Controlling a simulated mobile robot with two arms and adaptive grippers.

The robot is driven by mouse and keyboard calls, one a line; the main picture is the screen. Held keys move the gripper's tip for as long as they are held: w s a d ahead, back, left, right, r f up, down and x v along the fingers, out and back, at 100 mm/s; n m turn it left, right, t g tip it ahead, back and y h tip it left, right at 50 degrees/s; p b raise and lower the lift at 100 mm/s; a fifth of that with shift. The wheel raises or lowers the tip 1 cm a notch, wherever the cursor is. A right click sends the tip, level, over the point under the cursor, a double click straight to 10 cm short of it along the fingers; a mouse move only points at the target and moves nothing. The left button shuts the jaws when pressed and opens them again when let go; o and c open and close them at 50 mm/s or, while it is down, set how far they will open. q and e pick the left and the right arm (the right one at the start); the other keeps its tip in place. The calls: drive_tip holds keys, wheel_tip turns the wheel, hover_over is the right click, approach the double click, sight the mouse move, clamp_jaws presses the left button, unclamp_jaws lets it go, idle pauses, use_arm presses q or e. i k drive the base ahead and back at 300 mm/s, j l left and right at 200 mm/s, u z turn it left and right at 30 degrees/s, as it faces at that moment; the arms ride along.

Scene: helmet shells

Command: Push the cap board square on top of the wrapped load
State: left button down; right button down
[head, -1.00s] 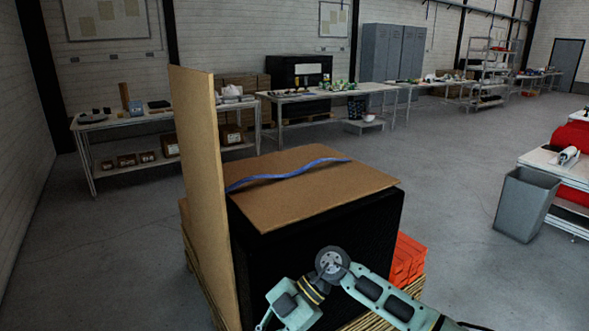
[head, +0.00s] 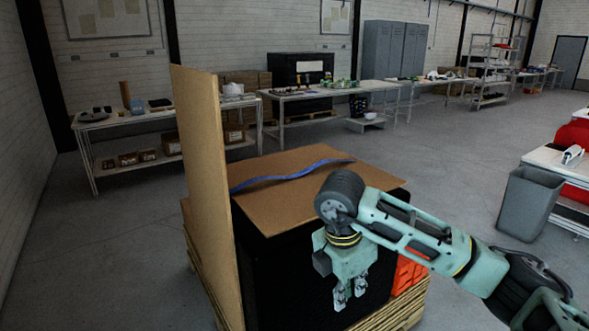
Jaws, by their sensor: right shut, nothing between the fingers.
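The cap board (head: 290,205), a flat brown sheet, lies on top of the black wrapped load (head: 285,275). It sits slightly askew, with narrow strips of black top showing at its front left edge and near its right corner. A wavy blue strap (head: 292,176) lies across it. My right gripper (head: 350,293) is shut and empty, pointing down in front of the load's near face, below the board's level. Whether it touches the load cannot be told. My right arm hides part of the board's near right edge. My left gripper is not in view.
A tall brown panel (head: 205,190) stands upright along the load's left side. The load is on a pallet (head: 400,313), with orange blocks (head: 408,272) at its right. A grey bin (head: 527,203) stands to the right. Open floor lies left and behind.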

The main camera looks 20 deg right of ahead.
sight(275, 207)
drive_tip(key=i+j, duration=0.2)
drive_tip(key=i, duration=0.25)
drive_tip(key=i+j, duration=0.2)
drive_tip(key=i, duration=0.25)
drive_tip(key=i+j, duration=0.2)
drive_tip(key=i, duration=0.25)
drive_tip(key=i+j, duration=0.2)
drive_tip(key=i, duration=0.3)
